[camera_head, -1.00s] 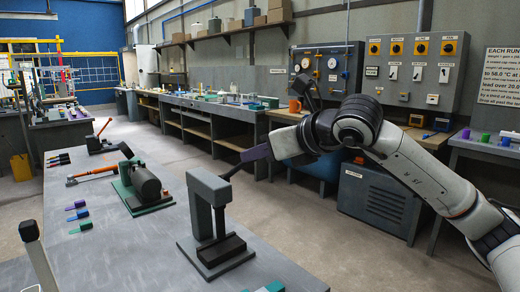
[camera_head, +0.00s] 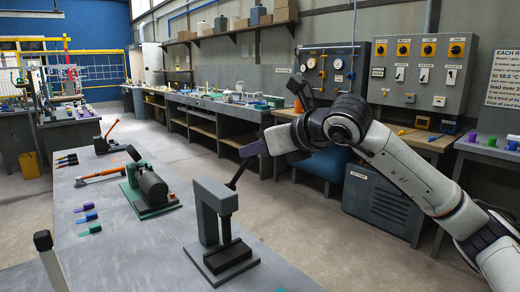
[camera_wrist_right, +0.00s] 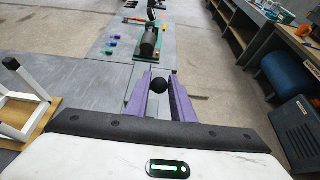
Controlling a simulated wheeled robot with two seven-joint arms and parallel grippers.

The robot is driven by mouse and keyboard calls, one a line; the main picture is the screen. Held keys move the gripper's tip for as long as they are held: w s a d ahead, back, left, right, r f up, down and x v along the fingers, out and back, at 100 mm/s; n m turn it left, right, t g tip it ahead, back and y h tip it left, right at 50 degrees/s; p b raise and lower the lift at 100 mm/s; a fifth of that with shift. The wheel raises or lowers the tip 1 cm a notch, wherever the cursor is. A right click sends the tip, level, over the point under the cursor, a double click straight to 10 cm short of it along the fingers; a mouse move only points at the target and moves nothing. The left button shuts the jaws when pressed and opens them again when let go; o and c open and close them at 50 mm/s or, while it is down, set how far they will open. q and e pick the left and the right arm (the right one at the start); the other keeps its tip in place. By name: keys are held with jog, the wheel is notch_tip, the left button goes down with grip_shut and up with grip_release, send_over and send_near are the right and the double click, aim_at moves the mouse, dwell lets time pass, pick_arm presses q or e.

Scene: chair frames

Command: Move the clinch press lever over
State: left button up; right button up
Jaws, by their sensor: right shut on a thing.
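The clinch press (camera_head: 208,212) is a grey C-shaped frame on a dark base, standing on the near bench. Its dark lever (camera_head: 236,178) slants up and right from the press head to my right gripper (camera_head: 252,148). In the right wrist view, the lever's round black knob (camera_wrist_right: 159,85) sits between the purple fingers of my right gripper (camera_wrist_right: 160,92), which are shut on it. In the head view the fingers hide the knob. My left gripper is in neither view.
A green-based machine with a dark cylinder (camera_head: 152,186) stands farther along the bench (camera_head: 120,235). A black-tipped post (camera_head: 43,241) rises at the near left. Coloured clips (camera_head: 86,217) lie left of the machine. Open floor lies right of the bench.

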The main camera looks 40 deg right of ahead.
jog(key=shift+w+r+p, duration=0.95)
jog(key=shift+w, duration=0.25)
jog(key=shift+w+a+r+p, duration=0.1)
jog(key=shift+w+r+p, duration=0.3)
jog(key=shift+w+p, duration=0.2)
jog(key=shift+w+r+p, duration=0.25)
jog(key=shift+w+p, duration=0.25)
jog(key=shift+w, duration=0.2)
jog(key=o, duration=0.9)
jog(key=shift+f, duration=0.1)
jog(key=shift+c, duration=0.2)
jog(key=shift+a, duration=0.1)
